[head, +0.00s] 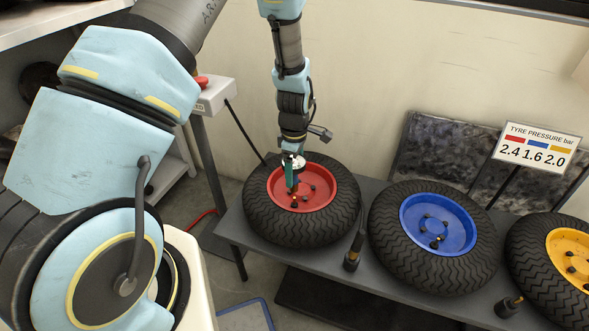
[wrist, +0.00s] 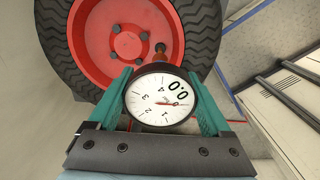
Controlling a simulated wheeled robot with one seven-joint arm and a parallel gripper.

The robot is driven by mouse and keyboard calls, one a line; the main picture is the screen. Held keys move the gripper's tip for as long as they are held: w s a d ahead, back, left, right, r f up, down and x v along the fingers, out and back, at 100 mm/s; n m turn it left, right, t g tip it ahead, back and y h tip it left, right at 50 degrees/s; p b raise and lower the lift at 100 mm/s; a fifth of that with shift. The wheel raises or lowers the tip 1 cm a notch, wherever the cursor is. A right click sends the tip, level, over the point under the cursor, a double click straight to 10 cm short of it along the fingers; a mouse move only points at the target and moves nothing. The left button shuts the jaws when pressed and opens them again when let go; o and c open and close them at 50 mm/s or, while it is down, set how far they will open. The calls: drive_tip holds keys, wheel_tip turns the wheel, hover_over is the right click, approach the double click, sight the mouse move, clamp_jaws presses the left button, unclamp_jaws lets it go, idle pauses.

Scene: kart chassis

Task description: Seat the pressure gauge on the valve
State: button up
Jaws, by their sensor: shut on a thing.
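The pressure gauge (wrist: 160,100) is a round white dial with a black rim, reading 0.0, its face toward the wrist camera. My gripper (wrist: 160,84) is shut on it, with one teal finger on each side. In the head view the gauge (head: 298,161) and my gripper (head: 292,176) are over the red wheel (head: 321,203). A small brassy valve (head: 294,203) shows on the red hub below the fingers. In the wrist view a brassy piece with a dark end shows just beyond the gauge's rim. I cannot tell whether gauge and valve touch.
A blue-hubbed wheel (head: 450,220) and a yellow-hubbed wheel (head: 572,255) lie to the right on the grey bench (head: 237,228). Short dark posts (head: 353,253) stand along its front edge. A tyre pressure sign (head: 536,148) reads 2.4, 1.6, 2.0. The wall is behind.

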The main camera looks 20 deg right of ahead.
sight(295, 186)
drive_tip(key=shift+f+b, duration=0.5)
drive_tip(key=shift+f, duration=0.4)
drive_tip(key=shift+s+d+f, duration=0.1)
idle(0.5)
drive_tip(key=shift+f+b, duration=0.9)
drive_tip(key=shift+f, duration=0.85)
drive_tip(key=shift+f, duration=0.1)
drive_tip(key=shift+f, duration=0.5)
drive_tip(key=o, duration=1.3)
